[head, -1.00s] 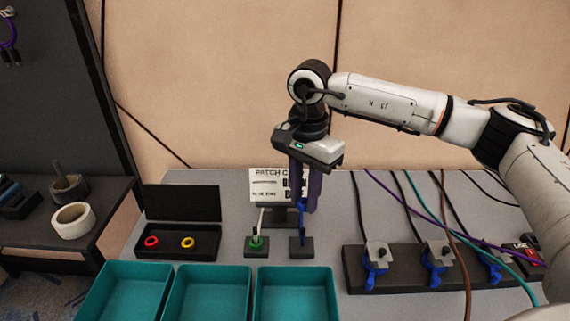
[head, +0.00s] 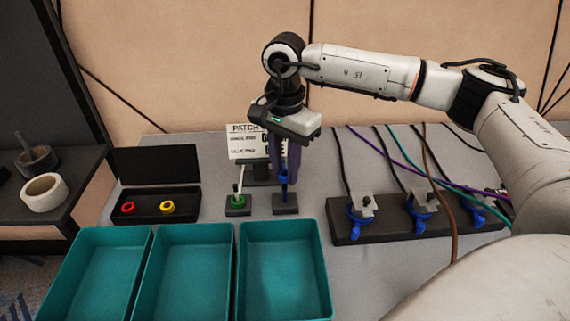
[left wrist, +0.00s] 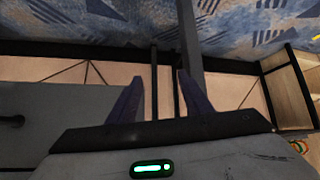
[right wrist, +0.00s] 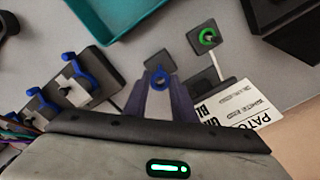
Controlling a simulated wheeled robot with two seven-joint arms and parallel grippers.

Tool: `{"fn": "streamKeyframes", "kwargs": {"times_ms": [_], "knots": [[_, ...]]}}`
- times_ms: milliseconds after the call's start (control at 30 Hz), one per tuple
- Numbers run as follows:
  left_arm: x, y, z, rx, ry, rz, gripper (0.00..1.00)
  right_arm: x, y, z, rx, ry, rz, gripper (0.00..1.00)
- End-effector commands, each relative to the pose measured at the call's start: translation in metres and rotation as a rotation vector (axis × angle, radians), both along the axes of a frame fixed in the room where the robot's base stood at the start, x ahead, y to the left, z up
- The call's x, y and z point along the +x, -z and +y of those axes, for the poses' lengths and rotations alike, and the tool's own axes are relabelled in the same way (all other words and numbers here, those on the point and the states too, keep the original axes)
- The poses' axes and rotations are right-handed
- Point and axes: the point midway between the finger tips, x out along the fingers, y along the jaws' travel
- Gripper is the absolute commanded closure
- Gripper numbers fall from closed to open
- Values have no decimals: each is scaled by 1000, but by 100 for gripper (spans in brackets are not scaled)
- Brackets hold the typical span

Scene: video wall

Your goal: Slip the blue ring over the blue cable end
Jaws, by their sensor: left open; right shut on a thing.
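My right gripper (head: 285,178) points down over the blue cable end (head: 284,191), which stands upright on a small dark block (head: 286,204). In the right wrist view, the right gripper (right wrist: 160,82) is shut on the blue ring (right wrist: 159,79), held between its purple fingertips in line with the cable end's block (right wrist: 160,62). The fingers hide much of the ring and cable end, so I cannot tell whether the ring is around it. My left gripper (left wrist: 160,78) is open and empty, seen only in the left wrist view.
A green ring (head: 238,199) sits around a white cable end to the left. An open black case (head: 145,214) holds a red and a yellow ring. Teal trays (head: 195,228) lie in front. A dark rack (head: 345,233) with blue clips and cables is right.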

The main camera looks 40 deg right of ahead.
Motion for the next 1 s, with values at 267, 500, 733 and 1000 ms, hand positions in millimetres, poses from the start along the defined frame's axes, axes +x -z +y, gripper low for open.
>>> {"fn": "streamKeyframes", "kwargs": {"times_ms": [267,500,733,1000], "knots": [[3,-4,-1,-3,0,-11,54,0,0,0,0,0,-1,96],[2,-4,-1,-4,-1,-9,54,0,0,1,0,-1,0,96],[-2,0,-1,-3,0,2,54,0,0,2,-1,-1,-1,96],[-3,3,-1,-2,0,7,54,0,1,1,-1,0,0,96]]}}
